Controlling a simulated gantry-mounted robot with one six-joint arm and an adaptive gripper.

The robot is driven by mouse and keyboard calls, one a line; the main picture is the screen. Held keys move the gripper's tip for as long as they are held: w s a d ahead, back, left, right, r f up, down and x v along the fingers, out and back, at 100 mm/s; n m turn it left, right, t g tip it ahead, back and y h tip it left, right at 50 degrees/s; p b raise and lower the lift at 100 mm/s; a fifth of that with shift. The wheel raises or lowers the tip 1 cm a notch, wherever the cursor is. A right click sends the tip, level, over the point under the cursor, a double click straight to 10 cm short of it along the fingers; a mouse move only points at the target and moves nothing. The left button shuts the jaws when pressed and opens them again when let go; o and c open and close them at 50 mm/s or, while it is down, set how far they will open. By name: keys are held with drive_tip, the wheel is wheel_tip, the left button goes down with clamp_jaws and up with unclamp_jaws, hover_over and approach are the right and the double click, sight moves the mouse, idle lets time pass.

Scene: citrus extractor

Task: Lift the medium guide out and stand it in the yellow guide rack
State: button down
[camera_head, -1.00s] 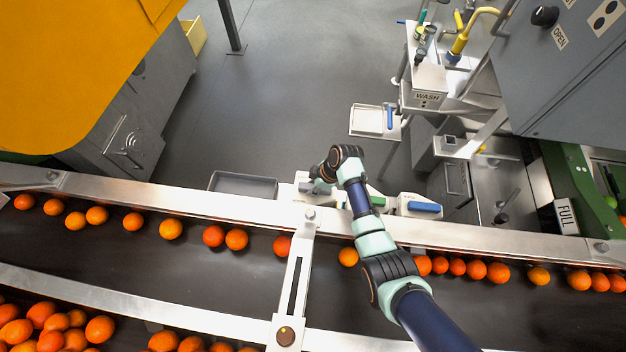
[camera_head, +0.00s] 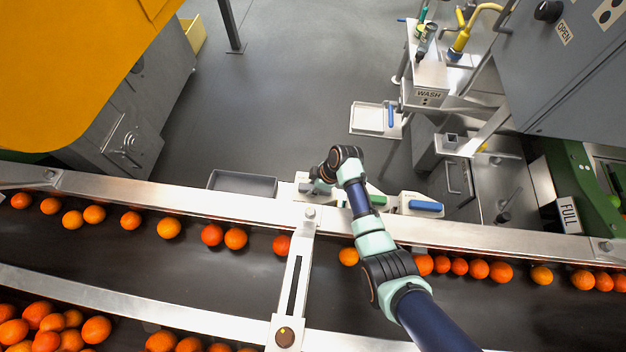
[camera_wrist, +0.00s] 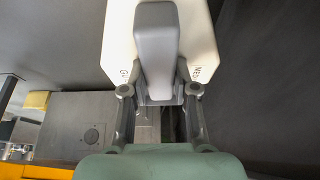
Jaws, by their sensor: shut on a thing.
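My gripper (camera_wrist: 159,97) is shut on the grey handle of a white guide (camera_wrist: 118,45) in the wrist view. Part of a word, seemingly starting "ME", shows on its right side, so I take it as the medium guide. In the head view my gripper (camera_head: 318,187) is at the far rail of the conveyor, partly hidden by my wrist. White guide parts show there beside it; whether the held guide still touches its seat cannot be told. I cannot identify the yellow guide rack; a yellow bin-like object (camera_head: 193,37) stands at the upper left, also in the wrist view (camera_wrist: 38,100).
A green handle (camera_head: 377,200) and a white block with a blue handle (camera_head: 425,207) are right of my gripper. A grey tray (camera_head: 242,185) lies to its left. Oranges (camera_head: 168,228) line the conveyor. The wash stand (camera_head: 430,95) is at the upper right. Open floor lies beyond the rail.

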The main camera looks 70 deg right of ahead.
drive_tip(key=shift+f+b, duration=0.9)
drive_tip(key=shift+f, duration=0.3)
drive_tip(key=c, duration=0.8)
unclamp_jaws()
drive_tip(key=v, duration=1.2)
